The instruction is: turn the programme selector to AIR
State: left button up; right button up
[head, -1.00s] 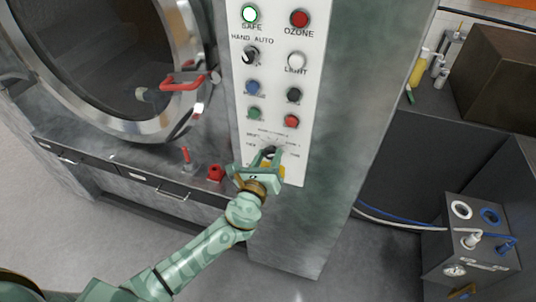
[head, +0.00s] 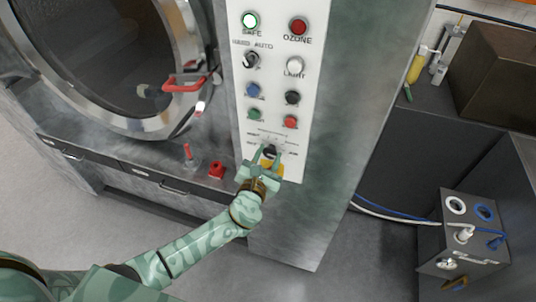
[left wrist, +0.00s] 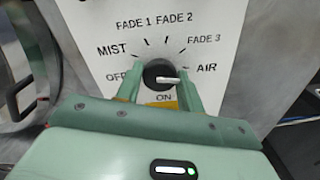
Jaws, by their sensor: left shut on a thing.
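The programme selector (left wrist: 158,71) is a dark round knob low on the white control panel. Its dial reads OFF, MIST, FADE 1, FADE 2, FADE 3 and AIR, with ON below. Its pale pointer (left wrist: 169,80) lies nearly level to the right, toward the AIR side and slightly below the AIR label (left wrist: 207,68). In the head view the knob (head: 269,151) shows between the fingers. My left gripper (head: 267,155) is shut on the knob, one finger on each side; it also shows in the left wrist view (left wrist: 158,88). My right gripper is out of view.
Several buttons and lamps, among them a red one (head: 290,121), sit above on the panel. A round chamber door with a red handle (head: 184,84) is to the left. A red-topped lever (head: 187,152) and small red part (head: 216,170) stand on the ledge nearby.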

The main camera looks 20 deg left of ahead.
pick_arm(q)
jog(key=shift+s+f, duration=0.1)
jog(key=shift+f, duration=0.05)
dwell(0.3)
jog(key=o, duration=1)
jog(key=s, duration=0.5)
jog(key=s+b, duration=0.1)
jog(key=s, duration=1)
jog(key=shift+s+a, duration=0.15)
jog(key=shift+a, duration=0.15)
